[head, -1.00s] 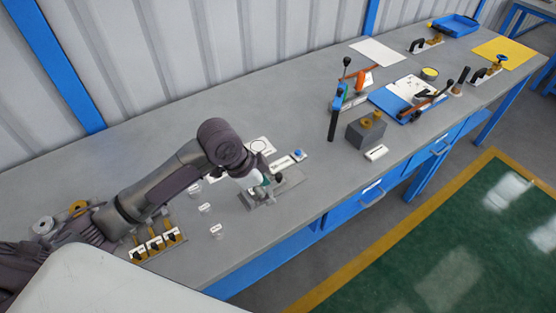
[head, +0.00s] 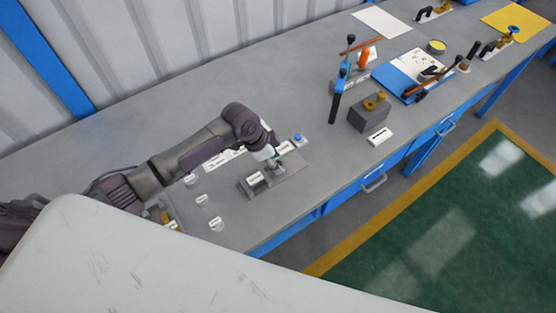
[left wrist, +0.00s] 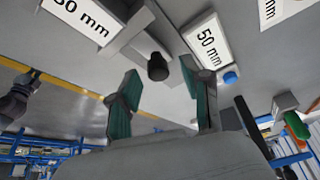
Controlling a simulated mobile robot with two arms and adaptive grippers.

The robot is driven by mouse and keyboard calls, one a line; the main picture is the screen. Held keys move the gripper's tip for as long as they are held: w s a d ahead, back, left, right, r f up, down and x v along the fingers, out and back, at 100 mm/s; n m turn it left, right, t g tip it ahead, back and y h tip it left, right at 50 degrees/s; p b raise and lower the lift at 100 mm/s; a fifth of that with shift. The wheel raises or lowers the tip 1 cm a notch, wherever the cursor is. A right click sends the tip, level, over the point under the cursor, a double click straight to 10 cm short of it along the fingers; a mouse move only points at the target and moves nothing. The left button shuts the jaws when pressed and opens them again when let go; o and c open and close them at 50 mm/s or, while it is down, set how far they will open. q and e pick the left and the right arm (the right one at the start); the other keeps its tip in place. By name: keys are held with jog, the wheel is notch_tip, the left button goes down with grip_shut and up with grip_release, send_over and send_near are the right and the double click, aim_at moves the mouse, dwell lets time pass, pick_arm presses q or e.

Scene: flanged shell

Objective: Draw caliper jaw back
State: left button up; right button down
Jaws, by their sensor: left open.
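The caliper fixture (head: 293,172) is a grey plate with raised grey blocks on the bench, at the middle of the head view. A block with a white label (head: 256,180) stands at its left end. My left gripper (head: 272,162) is over the fixture, pointing down. In the left wrist view my left gripper (left wrist: 160,88) is open, with green pads apart. A dark round knob (left wrist: 158,66) on a grey part shows beyond and between the fingertips, with no visible grip on it. White "50 mm" labels (left wrist: 207,42) lie on both sides. My right gripper is not in view.
A grey block with brass parts (head: 369,113), a clamp stand (head: 340,92) and a blue tray (head: 391,82) stand to the right. The bench's front edge is close.

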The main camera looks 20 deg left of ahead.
pick_arm(q)
jog(key=shift+d+f, duration=0.25)
jog(key=shift+f, duration=0.15)
jog(key=shift+d+f, duration=0.1)
jog(key=shift+f, duration=0.1)
jog(key=shift+w+f, duration=0.1)
jog(key=shift+f, duration=0.1)
jog(key=c, duration=0.8)
grip_shut()
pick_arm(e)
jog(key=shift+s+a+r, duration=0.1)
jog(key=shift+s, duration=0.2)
